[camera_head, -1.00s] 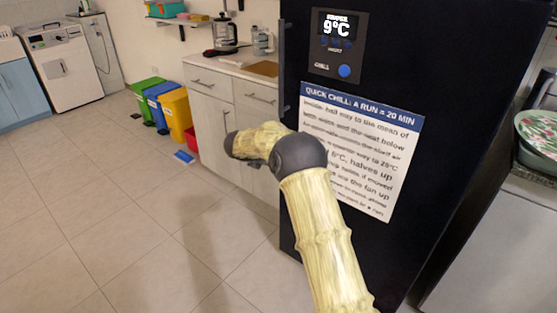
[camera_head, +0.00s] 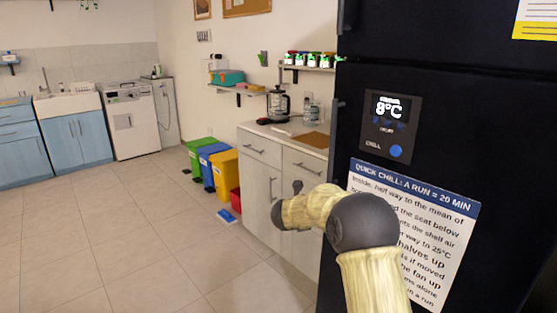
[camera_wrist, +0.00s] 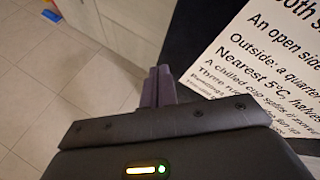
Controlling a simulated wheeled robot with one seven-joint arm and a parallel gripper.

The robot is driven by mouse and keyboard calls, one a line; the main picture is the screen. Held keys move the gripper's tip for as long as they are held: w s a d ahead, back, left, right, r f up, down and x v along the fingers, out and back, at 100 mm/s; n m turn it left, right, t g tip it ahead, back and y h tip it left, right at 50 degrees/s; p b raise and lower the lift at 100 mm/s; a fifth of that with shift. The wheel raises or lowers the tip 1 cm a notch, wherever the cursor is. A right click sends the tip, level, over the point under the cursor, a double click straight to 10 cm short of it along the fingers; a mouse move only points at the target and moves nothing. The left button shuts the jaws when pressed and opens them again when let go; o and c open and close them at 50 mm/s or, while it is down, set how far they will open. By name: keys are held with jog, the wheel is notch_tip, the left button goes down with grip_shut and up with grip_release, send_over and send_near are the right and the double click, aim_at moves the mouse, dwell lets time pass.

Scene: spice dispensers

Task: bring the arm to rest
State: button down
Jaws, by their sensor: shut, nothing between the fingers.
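My gripper (camera_wrist: 158,86) shows in the wrist view as two dark fingers pressed together, shut and empty. They point up the picture, over the pale floor and beside the black fridge front. In the head view my arm is bent in front of the fridge, its far part reaching left across the pale cabinet. I cannot make out the fingers clearly there.
The black fridge (camera_head: 440,115) with a white notice (camera_head: 412,225) and an 8°C display (camera_head: 391,108) stands close on the right. A pale cabinet (camera_head: 257,180) is to its left. Coloured bins (camera_head: 222,174) stand beyond it. The tiled floor (camera_head: 110,245) at left is clear.

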jog(key=s+a+r+n+y, duration=0.2)
jog(key=s+n+y, duration=0.3)
jog(key=s+n, duration=0.95)
jog(key=s+d+f+n+g, duration=0.2)
jog(key=s+f+n, duration=0.1)
jog(key=s+n, duration=0.45)
jog(key=s+d+f+n+g, duration=0.2)
jog(key=s+n+g, duration=0.1)
jog(key=s+n, duration=0.5)
jog(key=s+d+f+n+g, duration=0.25)
jog(key=s+n, duration=0.35)
jog(key=s, duration=0.4)
jog(key=w+p+v, duration=0.3)
jog(key=p+v, duration=1.1)
jog(key=w+d+r+p+v, duration=0.1)
jog(key=w+p+v, duration=0.2)
jog(key=p+v, duration=1.1)
jog(key=shift+s+a+r+p, duration=0.15)
jog(key=shift+a+r+p, duration=0.15)
jog(key=shift+p, duration=0.25)
jog(key=shift+f, duration=0.1)
